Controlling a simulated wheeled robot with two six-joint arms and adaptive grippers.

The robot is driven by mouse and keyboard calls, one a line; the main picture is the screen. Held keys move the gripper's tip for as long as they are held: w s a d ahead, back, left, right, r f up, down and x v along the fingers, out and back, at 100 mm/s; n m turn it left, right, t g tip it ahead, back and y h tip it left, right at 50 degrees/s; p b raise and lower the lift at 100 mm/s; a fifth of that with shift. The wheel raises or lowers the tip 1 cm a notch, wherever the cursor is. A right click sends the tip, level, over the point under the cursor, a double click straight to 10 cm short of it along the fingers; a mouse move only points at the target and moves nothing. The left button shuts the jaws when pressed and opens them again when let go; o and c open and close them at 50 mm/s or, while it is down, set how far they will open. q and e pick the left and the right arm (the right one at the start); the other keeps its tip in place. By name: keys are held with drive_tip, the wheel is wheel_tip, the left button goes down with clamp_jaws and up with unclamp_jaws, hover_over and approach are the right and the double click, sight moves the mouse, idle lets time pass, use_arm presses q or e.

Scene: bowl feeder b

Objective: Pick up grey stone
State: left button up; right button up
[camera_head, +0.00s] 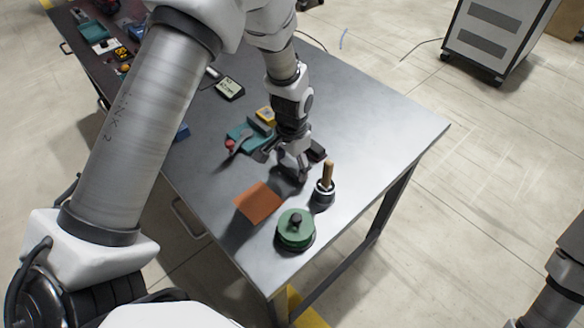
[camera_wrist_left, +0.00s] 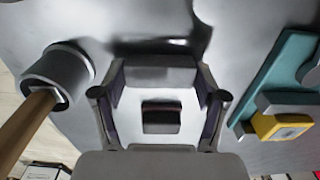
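My left gripper (camera_head: 293,172) points down low over the grey table (camera_head: 372,130), between the brush-like tool and the teal tool. In the left wrist view its two fingers (camera_wrist_left: 160,85) stand well apart. A plain grey block (camera_wrist_left: 160,72), apparently the grey stone, lies between the fingertips and spans most of the gap. Whether the fingers press on it, and whether it touches the table, I cannot tell. In the head view the gripper hides this block. A small dark square patch shows between the fingers, nearer the palm. My right gripper is not in view.
An orange block (camera_head: 258,203) and a green round object (camera_head: 296,229) stand near the table's front. A wooden-handled tool (camera_head: 325,190) stands upright close right of the gripper. A teal tool (camera_head: 246,138) lies left. The table's right side is clear.

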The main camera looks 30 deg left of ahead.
sight(291, 166)
use_arm(q)
drive_tip(key=shift+c, duration=0.2)
drive_tip(key=shift+w+r, duration=0.15)
drive_tip(key=shift+r, duration=0.5)
drive_tip(key=shift+s+a+r+b, duration=0.15)
drive_tip(key=shift+r+b, duration=0.35)
drive_tip(key=shift+r, duration=0.55)
drive_tip(key=s+a+b, duration=0.1)
drive_tip(key=s+a, duration=0.1)
drive_tip(key=s, duration=0.2)
drive_tip(key=s+a+b, duration=0.2)
drive_tip(key=s+a, duration=0.1)
drive_tip(key=s, duration=0.1)
drive_tip(key=s+a+r+b, duration=0.1)
drive_tip(key=s+a+b, duration=0.1)
drive_tip(key=s+a, duration=0.1)
drive_tip(key=shift+s+a+r, duration=0.1)
drive_tip(key=shift+s, duration=0.65)
drive_tip(key=shift+s+a+r, duration=0.15)
drive_tip(key=shift+s+a, duration=0.1)
drive_tip(key=shift+s, duration=0.05)
